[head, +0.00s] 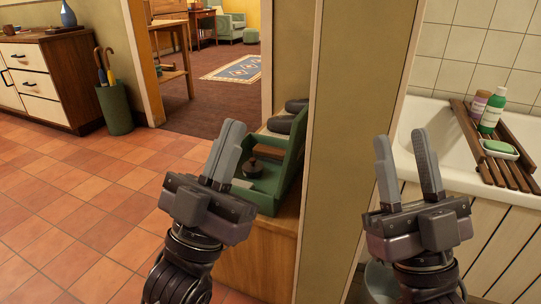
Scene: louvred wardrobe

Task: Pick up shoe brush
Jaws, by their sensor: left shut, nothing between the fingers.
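I cannot clearly pick out a shoe brush. A green open box (292,160) sits on a wooden ledge (262,262) beside the wall. A small dark reddish item with a knob (254,168) lies inside it, partly hidden by my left gripper. Two dark rounded items (280,124) lie at the box's far end; I cannot tell what they are. My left gripper (232,124) is shut and empty, in front of the box's left side in the picture. My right gripper (401,136) is open and empty, right of the wall edge and in front of the bath.
A wall post (345,130) stands between my grippers. At right is a bath (455,165) with a wooden rack (508,170) holding bottles (491,114) and green soap (499,146). A drawer cabinet (75,75) and umbrella stand (115,108) are at left. The tiled floor (75,210) is clear.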

